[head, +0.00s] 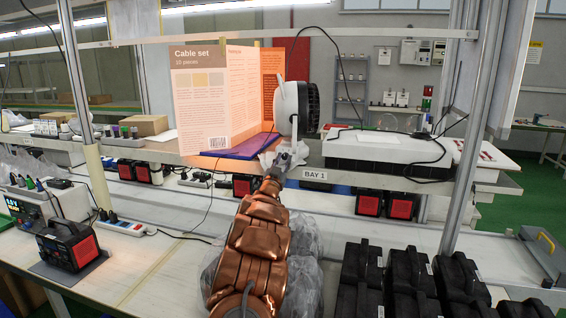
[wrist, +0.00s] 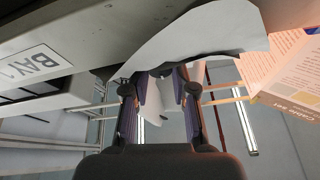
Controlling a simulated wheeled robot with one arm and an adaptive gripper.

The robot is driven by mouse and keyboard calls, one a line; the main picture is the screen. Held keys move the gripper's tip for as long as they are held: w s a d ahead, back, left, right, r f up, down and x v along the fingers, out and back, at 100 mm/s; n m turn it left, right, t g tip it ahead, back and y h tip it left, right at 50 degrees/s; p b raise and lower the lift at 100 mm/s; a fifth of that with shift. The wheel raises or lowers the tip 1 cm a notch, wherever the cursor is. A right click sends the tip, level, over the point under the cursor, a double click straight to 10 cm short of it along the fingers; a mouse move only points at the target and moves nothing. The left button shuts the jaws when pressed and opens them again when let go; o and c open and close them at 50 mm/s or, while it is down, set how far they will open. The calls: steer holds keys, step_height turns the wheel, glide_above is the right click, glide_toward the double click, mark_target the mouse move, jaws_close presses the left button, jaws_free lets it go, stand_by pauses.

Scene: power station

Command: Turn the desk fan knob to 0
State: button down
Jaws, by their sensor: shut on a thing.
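The desk fan (head: 285,108) stands on the upper shelf, with a white back and a black grille (head: 311,104) facing right. Its pale base shows across the top of the wrist view (wrist: 215,38). My gripper (head: 281,157) is at the fan's base, at the front of the shelf. In the wrist view, the two fingers of my gripper (wrist: 160,78) are shut on a small part at the edge of the base, which I take for the knob (wrist: 160,71). The fingers and base mostly hide it, and its setting cannot be read.
A tall cable set box (head: 200,98) stands left of the fan, by a purple flat item (head: 238,147). A white device (head: 385,147) lies to the right. The BAY 1 label (head: 314,175) is on the shelf edge. Black cases (head: 410,280) fill the lower right.

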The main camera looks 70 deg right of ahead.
steer(key=shift+s+f+n+t+b, duration=0.1)
steer(key=shift+n+t+b, duration=0.3)
steer(key=shift+n, duration=0.2)
steer(key=n+t+b, duration=0.1)
steer(key=n+b, duration=0.1)
steer(key=shift+s+f+n, duration=0.1)
steer(key=shift+n, duration=0.3)
steer(key=n+t+b, duration=0.1)
steer(key=n, duration=0.1)
steer(key=n+t+y+b, duration=0.1)
steer(key=n+t+b, duration=0.1)
steer(key=n, duration=0.1)
steer(key=shift+s+n+y, duration=0.1)
steer(key=shift+n+y, duration=0.2)
steer(key=shift+n+b, duration=0.5)
steer(key=shift+b, duration=0.1)
steer(key=shift+r+t, duration=0.2)
steer(key=shift+t, duration=0.1)
steer(key=c, duration=0.9)
jaws_free()
steer(key=shift+c, duration=0.2)
